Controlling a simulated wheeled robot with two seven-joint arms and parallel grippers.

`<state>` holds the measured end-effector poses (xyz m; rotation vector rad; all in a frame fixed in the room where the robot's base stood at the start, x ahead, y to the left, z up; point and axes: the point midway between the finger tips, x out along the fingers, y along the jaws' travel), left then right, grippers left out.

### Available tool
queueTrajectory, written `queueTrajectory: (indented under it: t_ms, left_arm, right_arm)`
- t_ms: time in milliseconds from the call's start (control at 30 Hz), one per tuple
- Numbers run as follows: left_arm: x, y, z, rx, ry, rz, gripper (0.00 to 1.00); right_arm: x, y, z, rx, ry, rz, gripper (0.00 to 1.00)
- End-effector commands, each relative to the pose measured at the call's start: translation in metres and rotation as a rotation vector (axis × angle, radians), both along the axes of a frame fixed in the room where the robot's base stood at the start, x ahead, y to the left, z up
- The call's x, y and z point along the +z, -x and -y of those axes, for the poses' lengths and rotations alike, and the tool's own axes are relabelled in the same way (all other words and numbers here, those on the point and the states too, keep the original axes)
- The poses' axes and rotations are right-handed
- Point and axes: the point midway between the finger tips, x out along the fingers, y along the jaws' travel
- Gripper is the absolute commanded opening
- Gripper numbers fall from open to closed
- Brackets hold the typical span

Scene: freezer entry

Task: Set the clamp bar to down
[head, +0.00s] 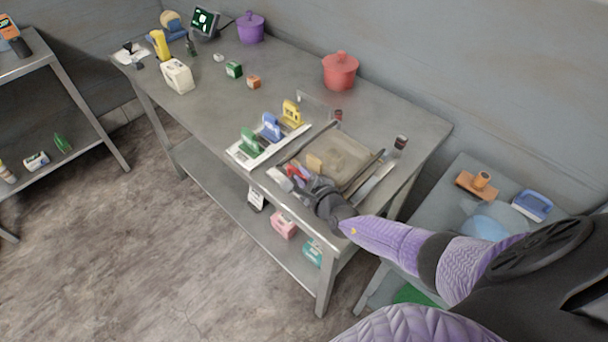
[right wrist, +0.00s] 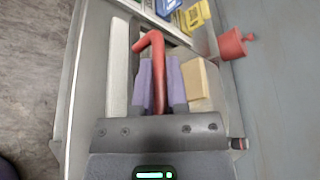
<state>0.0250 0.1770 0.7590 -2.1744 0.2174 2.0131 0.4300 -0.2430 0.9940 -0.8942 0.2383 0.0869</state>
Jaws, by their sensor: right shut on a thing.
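The clamp bar is a red bent bar (right wrist: 156,50). In the right wrist view it runs up between my right gripper's two purple fingers, and its bent end sticks out beyond them to the left. My right gripper (right wrist: 160,85) is shut on this bar. In the head view my right gripper (head: 308,186) is at the front edge of the metal table, over the left side of a shallow tray-like fixture (head: 350,153). A small red part of the bar (head: 293,170) shows beside it, and the rest is hidden by the gripper. My left gripper is not in view.
A tan block (head: 314,162) lies beside the gripper. A white rack (head: 246,160) with green, blue and yellow pieces stands to the left. A red pot (head: 340,71) and a small dark jar (head: 400,142) are behind.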

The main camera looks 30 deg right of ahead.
Motion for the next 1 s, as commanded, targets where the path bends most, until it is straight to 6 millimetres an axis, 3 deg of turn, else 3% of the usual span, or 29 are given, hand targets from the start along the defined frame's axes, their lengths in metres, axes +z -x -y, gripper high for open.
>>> queueTrajectory:
  t_ms: [167,200,367,667,767,1000]
  left_arm:
    - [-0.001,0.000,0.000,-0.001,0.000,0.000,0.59]
    - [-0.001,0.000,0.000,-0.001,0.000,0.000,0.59]
    - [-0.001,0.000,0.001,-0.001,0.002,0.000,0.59]
    - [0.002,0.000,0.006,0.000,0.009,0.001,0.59]
    - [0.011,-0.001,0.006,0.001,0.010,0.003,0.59]
    - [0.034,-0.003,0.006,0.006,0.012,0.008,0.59]
  right_arm:
    - [-0.005,0.003,-0.002,0.003,-0.003,-0.015,0.00]
    - [-0.005,0.003,-0.002,0.004,-0.003,-0.015,0.21]
    - [-0.004,0.003,-0.001,0.003,-0.003,-0.012,0.53]
    - [-0.002,0.004,-0.001,0.002,-0.002,-0.009,0.53]
    - [0.003,0.016,-0.001,0.002,-0.001,-0.010,0.53]
    - [0.016,0.065,-0.002,0.003,-0.002,-0.012,0.53]
